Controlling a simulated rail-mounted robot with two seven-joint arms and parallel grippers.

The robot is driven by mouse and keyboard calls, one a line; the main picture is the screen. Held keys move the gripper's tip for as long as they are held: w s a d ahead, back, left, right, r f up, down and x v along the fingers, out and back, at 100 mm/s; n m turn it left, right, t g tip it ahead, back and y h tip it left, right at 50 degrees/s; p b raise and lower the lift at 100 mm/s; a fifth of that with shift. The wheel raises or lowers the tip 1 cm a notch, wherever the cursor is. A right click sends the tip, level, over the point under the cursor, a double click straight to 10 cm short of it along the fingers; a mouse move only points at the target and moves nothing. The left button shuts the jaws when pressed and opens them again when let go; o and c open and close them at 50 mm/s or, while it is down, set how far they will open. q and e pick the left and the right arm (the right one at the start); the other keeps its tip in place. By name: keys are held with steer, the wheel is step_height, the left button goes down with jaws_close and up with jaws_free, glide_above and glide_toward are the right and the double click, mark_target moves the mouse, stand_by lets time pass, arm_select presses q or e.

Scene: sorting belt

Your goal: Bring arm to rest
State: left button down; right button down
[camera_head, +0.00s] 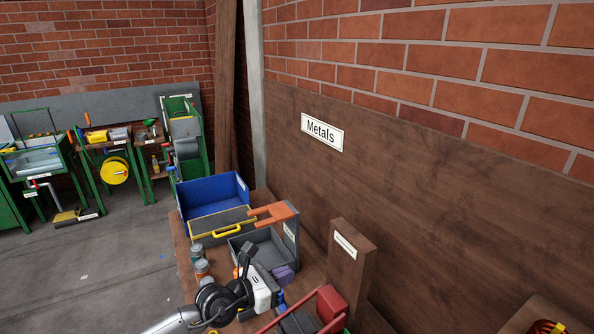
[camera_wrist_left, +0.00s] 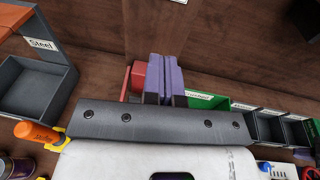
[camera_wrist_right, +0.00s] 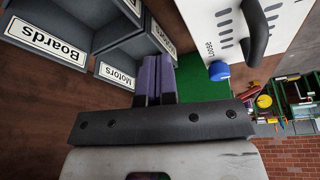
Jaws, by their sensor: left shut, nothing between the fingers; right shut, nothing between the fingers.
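My left gripper (camera_head: 284,276) comes in from the bottom of the head view, above the workbench and just in front of the grey bin (camera_head: 262,245). In the left wrist view its purple fingers (camera_wrist_left: 165,78) are together with nothing between them. A red box and a green bin (camera_wrist_left: 208,101) show behind them. My right gripper does not show in the head view. In the right wrist view its purple fingers (camera_wrist_right: 155,80) are together and empty, beside grey bins (camera_wrist_right: 120,70) labelled "Boards" and "Motors" and a green surface (camera_wrist_right: 203,88).
A blue crate (camera_head: 213,194) and a case with a yellow handle (camera_head: 222,223) stand behind the grey bin. Several cans (camera_head: 201,268) stand left of the arm. A wooden post (camera_head: 349,265) and a red bin (camera_head: 329,303) lie to the right. A white device (camera_wrist_right: 240,30) is close to my right gripper.

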arm_select(q)
steer(key=s+a+r+n+t+y, duration=0.1)
steer(key=a+r+n+t+y, duration=0.25)
steer(key=r+n+t, duration=0.6)
steer(key=s+a+r+n+t+y, duration=0.2)
steer(key=r+n+t+y, duration=0.25)
steer(key=r+n, duration=0.9)
steer(key=s+a+f+n+g+y, duration=0.2)
steer(key=s+a+f+n+g, duration=0.25)
steer(key=s+f+n, duration=0.5)
steer(key=s+a+f+n+g+y, duration=0.1)
steer(key=s+a+f+n+g, duration=0.5)
steer(key=f, duration=0.7)
steer(key=s+a+f+n+g+y, duration=0.2)
steer(key=s+f+n+g, duration=0.3)
steer(key=s+f, duration=0.6)
steer(key=s+f+n+g, duration=0.2)
steer(key=s+f+g, duration=0.2)
steer(key=s+f, duration=1.05)
step_height(320, 180, up, 23)
steer(key=s+p, duration=0.1)
steer(key=p, duration=2.1)
steer(key=shift+a+r+p, duration=0.2)
steer(key=shift+a+p, duration=0.15)
steer(key=shift+p, duration=0.05)
